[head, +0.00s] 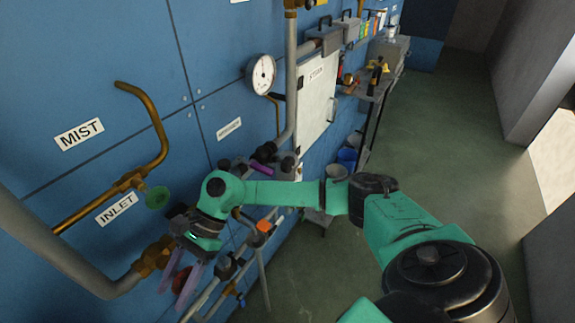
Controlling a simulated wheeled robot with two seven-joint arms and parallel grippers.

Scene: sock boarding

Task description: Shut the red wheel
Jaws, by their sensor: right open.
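The red wheel (181,279) is a small dark red handwheel low on the blue wall, by the brass fitting on the thick grey pipe. It is partly hidden by my right gripper. My right gripper (173,297) reaches in from the right with its two purple fingers apart. The fingers are open, one to each side of the wheel in the picture; I cannot tell whether they touch it. My left gripper is not in view.
A thick grey pipe (60,255) runs at lower left. An orange-topped valve (264,226) is right of my gripper. A gauge (261,74) hangs higher. The green floor (430,180) is clear.

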